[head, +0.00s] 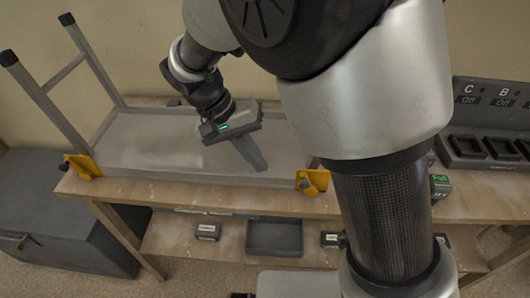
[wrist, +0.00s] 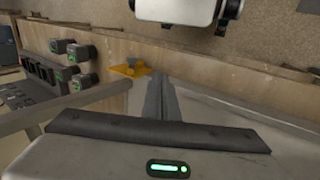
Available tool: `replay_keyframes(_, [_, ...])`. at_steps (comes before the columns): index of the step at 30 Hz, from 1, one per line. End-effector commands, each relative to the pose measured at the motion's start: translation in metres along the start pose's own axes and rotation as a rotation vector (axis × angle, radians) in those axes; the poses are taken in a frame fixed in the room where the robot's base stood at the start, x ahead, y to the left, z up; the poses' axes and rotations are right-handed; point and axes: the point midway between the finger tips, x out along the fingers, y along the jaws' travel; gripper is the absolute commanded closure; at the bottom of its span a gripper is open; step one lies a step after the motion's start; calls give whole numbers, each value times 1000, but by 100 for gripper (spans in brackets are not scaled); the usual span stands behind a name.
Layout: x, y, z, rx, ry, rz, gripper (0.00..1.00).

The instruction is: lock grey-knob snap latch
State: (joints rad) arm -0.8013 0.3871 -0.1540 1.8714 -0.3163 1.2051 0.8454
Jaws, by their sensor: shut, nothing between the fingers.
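Two yellow latches sit along the front edge of the workbench. The left latch (head: 84,167) has a dark knob at its left side. The right latch (head: 313,181) also carries a small knob, and in the wrist view a yellow latch (wrist: 128,70) shows a greyish knob beyond my fingers. The knob shades are too small to tell apart surely in the head view. My gripper (head: 257,165) is shut and empty, above the grey panel between the latches, its fingers pointing down and right. The shut fingers (wrist: 158,82) also show in the wrist view, touching neither latch.
The grey panel (head: 150,155) lies on the wooden bench (head: 130,188), with legs rising at the left. A grey chest (head: 60,215) stands at left. A charger unit (head: 480,150) and a green-lit block (head: 440,186) stand at right. A tray (head: 275,240) sits on the lower shelf.

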Motion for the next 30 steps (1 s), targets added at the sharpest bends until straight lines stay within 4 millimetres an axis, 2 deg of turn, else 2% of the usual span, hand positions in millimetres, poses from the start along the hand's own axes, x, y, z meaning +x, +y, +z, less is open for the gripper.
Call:
replay_keyframes(3, [27,0,1,0,-5,4,100])
replay_keyframes(11, [81,1,1,0,-4,3,100])
replay_keyframes(13, [80,16,0,3,-1,1,100])
replay_keyframes(18, [85,33,0,2,-2,0,100])
replay_keyframes(30, [87,39,0,0,-1,0,100])
